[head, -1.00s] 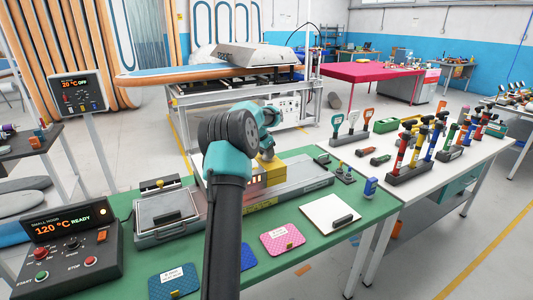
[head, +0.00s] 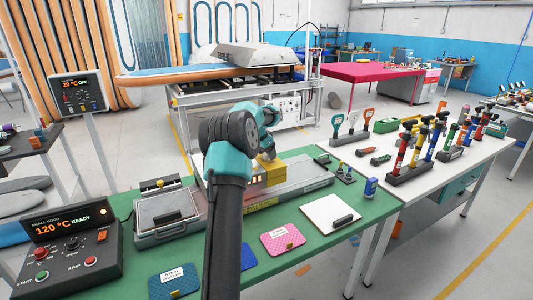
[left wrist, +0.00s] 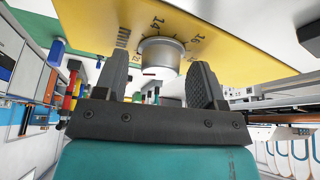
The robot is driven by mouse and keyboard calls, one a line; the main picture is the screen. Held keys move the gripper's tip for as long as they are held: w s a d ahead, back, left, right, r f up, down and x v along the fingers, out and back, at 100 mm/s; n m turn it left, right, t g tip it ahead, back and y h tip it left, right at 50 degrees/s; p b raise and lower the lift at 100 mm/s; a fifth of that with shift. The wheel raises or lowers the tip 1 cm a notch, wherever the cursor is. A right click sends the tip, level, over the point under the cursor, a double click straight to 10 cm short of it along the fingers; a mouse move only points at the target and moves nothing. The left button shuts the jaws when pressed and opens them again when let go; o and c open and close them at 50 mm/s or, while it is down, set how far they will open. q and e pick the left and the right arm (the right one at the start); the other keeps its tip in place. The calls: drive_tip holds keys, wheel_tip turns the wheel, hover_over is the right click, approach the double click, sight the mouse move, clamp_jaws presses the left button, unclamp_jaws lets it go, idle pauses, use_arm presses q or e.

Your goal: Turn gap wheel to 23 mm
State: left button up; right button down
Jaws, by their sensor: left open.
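The gap wheel (left wrist: 160,54) is a grey metal knob on a yellow plate (left wrist: 100,18) with a dial scale; the numbers 14 and 16 can be read beside it. In the left wrist view my left gripper (left wrist: 158,85) is open, with its dark fingers on either side of the wheel's lower end; I cannot tell whether they touch it. In the head view my left gripper (head: 268,145) is over the yellow housing (head: 274,172) on the green bench, and my arm hides part of the machine. The wheel is not visible there. My right gripper is not in view.
A control box (head: 68,245) reads 120 °C READY at the bench's left. A grey hinged press (head: 166,212), a blue pad (head: 174,281), a pink pad (head: 282,239) and a white board (head: 330,214) lie on the green bench (head: 365,218). Tools stand on the white table (head: 430,180).

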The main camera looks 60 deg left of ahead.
use_arm(q)
drive_tip(key=shift+r, duration=0.1)
drive_tip(key=v, duration=1.7)
